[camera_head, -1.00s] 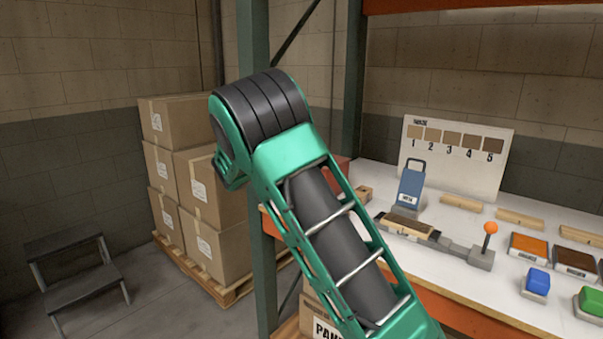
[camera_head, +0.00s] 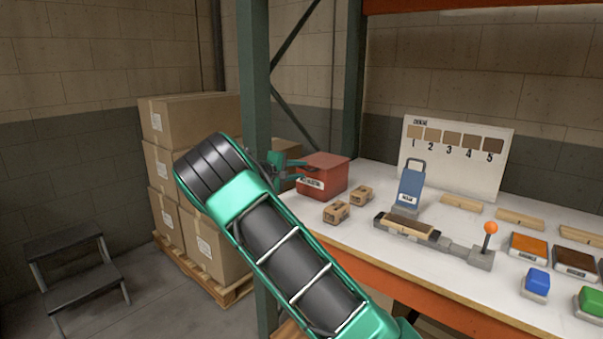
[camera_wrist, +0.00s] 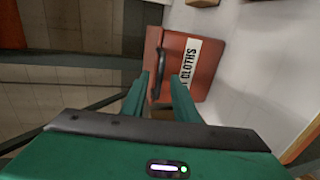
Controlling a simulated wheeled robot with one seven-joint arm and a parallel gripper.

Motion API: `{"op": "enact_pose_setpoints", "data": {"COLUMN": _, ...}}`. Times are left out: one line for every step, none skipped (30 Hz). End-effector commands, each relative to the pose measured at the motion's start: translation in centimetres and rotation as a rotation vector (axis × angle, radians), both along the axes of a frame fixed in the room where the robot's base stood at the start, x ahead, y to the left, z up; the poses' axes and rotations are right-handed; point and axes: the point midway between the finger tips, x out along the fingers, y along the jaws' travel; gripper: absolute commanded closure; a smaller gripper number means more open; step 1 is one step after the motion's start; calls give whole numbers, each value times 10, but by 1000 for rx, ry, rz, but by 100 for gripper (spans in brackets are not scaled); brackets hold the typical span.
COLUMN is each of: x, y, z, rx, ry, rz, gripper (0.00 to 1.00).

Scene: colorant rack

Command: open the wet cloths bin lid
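The wet cloths bin (camera_head: 330,177) is a red box at the back left end of the white worktop, with a white label on its front. Its lid looks shut. The wrist view shows the bin's red surface (camera_wrist: 205,80) with a white label reading "CLOTHS" and a dark bar handle (camera_wrist: 159,66). My gripper (camera_head: 285,164) is at the left side of the bin. In the wrist view its two green fingers (camera_wrist: 161,86) are apart, with the handle between or just beyond their tips. I cannot tell whether they touch it.
A blue holder (camera_head: 411,186), a jig with an orange knob (camera_head: 490,228) and colour blocks sit further right. A green rack post (camera_head: 256,110) stands left of my gripper, with stacked cartons (camera_head: 212,250) behind.

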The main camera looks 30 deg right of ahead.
Motion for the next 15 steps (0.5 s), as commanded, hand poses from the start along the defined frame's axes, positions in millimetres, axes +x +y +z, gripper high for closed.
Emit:
{"op": "enact_pose_setpoints", "data": {"x": 2, "y": -8, "z": -2, "rx": 0, "ry": 0, "rz": -2, "gripper": 73}}
{"op": "enact_pose_setpoints", "data": {"x": 4, "y": -11, "z": -3, "rx": 1, "ry": 1, "rz": -1, "gripper": 73}}
{"op": "enact_pose_setpoints", "data": {"x": 6, "y": -15, "z": -4, "rx": 1, "ry": 1, "rz": -1, "gripper": 73}}
{"op": "enact_pose_setpoints", "data": {"x": 6, "y": -18, "z": -5, "rx": 1, "ry": 1, "rz": -1, "gripper": 73}}
{"op": "enact_pose_setpoints", "data": {"x": 7, "y": -20, "z": -5, "rx": 0, "ry": 0, "rz": -1, "gripper": 73}}
{"op": "enact_pose_setpoints", "data": {"x": 8, "y": -23, "z": -6, "rx": 0, "ry": 0, "rz": -1, "gripper": 73}}
{"op": "enact_pose_setpoints", "data": {"x": 9, "y": -25, "z": -6, "rx": 0, "ry": 0, "rz": -1, "gripper": 73}}
{"op": "enact_pose_setpoints", "data": {"x": 9, "y": -26, "z": -6, "rx": 0, "ry": 0, "rz": 0, "gripper": 73}}
{"op": "enact_pose_setpoints", "data": {"x": 10, "y": -27, "z": -7, "rx": 0, "ry": 0, "rz": 0, "gripper": 73}}
{"op": "enact_pose_setpoints", "data": {"x": 10, "y": -27, "z": -7, "rx": 1, "ry": 0, "rz": 1, "gripper": 73}}
{"op": "enact_pose_setpoints", "data": {"x": 10, "y": -28, "z": -7, "rx": 1, "ry": 0, "rz": 1, "gripper": 73}}
{"op": "enact_pose_setpoints", "data": {"x": 11, "y": -28, "z": -7, "rx": 1, "ry": 0, "rz": 1, "gripper": 73}}
{"op": "enact_pose_setpoints", "data": {"x": 11, "y": -28, "z": -7, "rx": 1, "ry": 0, "rz": 1, "gripper": 73}}
{"op": "enact_pose_setpoints", "data": {"x": 11, "y": -28, "z": -7, "rx": 1, "ry": 0, "rz": 1, "gripper": 73}}
{"op": "enact_pose_setpoints", "data": {"x": 11, "y": -28, "z": -7, "rx": 1, "ry": 0, "rz": 1, "gripper": 73}}
